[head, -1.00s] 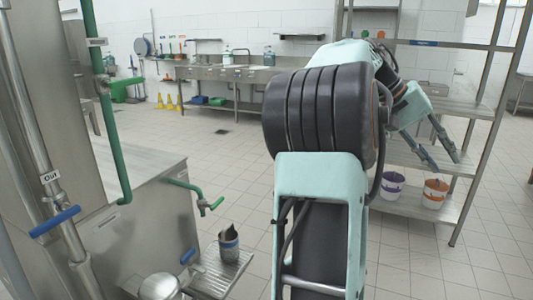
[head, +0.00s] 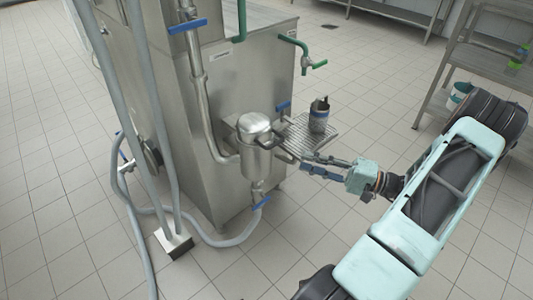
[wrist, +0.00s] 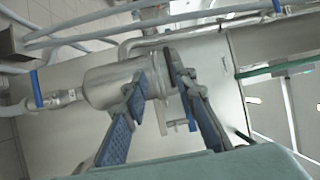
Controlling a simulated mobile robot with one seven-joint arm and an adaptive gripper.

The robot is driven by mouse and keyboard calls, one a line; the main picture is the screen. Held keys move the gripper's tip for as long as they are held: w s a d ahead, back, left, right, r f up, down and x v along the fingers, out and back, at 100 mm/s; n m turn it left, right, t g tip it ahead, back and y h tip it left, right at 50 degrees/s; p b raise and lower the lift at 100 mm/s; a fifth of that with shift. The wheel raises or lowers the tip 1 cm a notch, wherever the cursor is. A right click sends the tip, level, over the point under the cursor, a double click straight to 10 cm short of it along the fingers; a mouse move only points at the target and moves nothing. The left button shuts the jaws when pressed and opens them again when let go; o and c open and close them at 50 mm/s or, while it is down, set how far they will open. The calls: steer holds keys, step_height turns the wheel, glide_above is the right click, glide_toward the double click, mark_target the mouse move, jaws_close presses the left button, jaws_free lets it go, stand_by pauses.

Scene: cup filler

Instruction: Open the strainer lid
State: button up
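The strainer is a small steel pot (head: 258,162) on the front of the steel machine in the head view. Its domed steel lid (head: 254,123) is shut on top, and a dark handle (head: 262,143) shows at its side. My gripper (head: 303,166) is open and empty, to the right of the strainer at about body height. In the wrist view the pot (wrist: 106,82) lies sideways in the picture. There my gripper (wrist: 154,70) has its two blue-padded fingers apart, with the lid end of the pot behind them. I cannot tell whether a finger touches it.
A dark grey container (head: 319,118) stands on the steel drip tray (head: 300,137), close behind my gripper. Pipes with blue valve handles (head: 187,26) and grey hoses (head: 155,130) surround the strainer's left side. The tiled floor (head: 330,230) in front is clear.

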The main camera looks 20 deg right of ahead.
mark_target(276, 143)
steer(key=w+a, duration=0.2)
steer(key=w, duration=0.1)
steer(key=w+a+r+t+b, duration=0.1)
steer(key=w+a, duration=0.1)
steer(key=w, duration=0.1)
steer(key=w+a+r+t, duration=0.1)
steer(key=w+a, duration=0.2)
steer(key=shift+r+m+h+b, duration=0.1)
steer(key=shift+m+h+b, duration=0.2)
steer(key=shift+m, duration=0.1)
steer(key=shift+c, duration=0.3)
jaws_close()
